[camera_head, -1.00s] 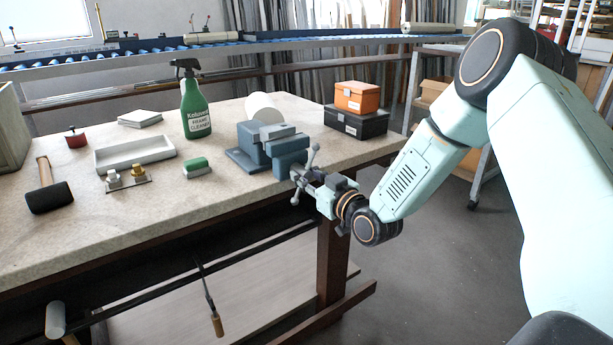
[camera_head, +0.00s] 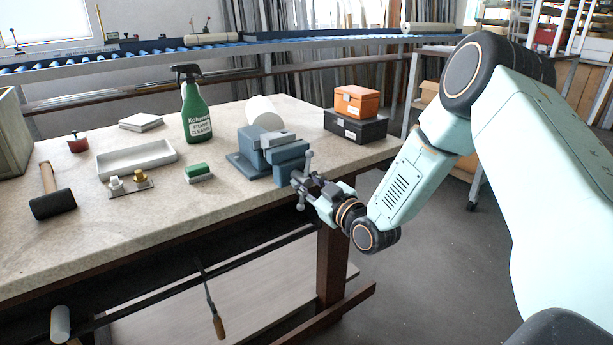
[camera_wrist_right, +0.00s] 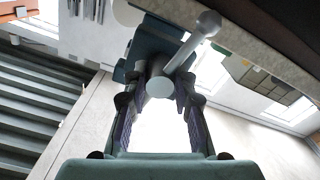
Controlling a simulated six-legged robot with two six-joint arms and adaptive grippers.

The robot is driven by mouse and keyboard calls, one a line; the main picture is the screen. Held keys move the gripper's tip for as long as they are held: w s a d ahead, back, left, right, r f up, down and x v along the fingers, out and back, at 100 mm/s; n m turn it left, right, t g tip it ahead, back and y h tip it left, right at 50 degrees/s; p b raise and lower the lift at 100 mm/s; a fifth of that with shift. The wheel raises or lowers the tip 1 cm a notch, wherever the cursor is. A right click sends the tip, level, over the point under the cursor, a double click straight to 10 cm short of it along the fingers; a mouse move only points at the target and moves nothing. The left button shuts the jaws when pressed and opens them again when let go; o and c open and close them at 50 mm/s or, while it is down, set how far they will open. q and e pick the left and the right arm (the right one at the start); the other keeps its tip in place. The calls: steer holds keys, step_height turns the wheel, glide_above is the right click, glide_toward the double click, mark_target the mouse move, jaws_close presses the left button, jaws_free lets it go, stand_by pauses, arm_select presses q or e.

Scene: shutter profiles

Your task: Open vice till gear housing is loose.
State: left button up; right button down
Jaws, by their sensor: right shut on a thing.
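The blue-grey vice (camera_head: 246,167) stands at the front right edge of the workbench. Its handle bar (camera_head: 308,160), with ball ends, hangs steeply at the vice's front, just beyond the bench edge. My right gripper (camera_head: 310,188) is shut on the vice handle. In the right wrist view, the fingers (camera_wrist_right: 158,95) lie on both sides of the round screw end, and the handle bar (camera_wrist_right: 190,48) slants up to the right with its ball end. A pale grey piece shows at the vice's top; I cannot tell whether it is the gear housing. My left gripper is out of view.
A white round thing (camera_head: 264,110) stands behind the vice. Orange (camera_head: 355,101) and black boxes (camera_head: 356,127) stand right. Floor is clear beyond the bench edge.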

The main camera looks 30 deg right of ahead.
steer(key=shift+n+p, duration=0.3)
steer(key=shift+n, duration=0.3)
steer(key=c, duration=1.1)
jaws_free()
steer(key=s, duration=1.2)
steer(key=shift+d, duration=0.45)
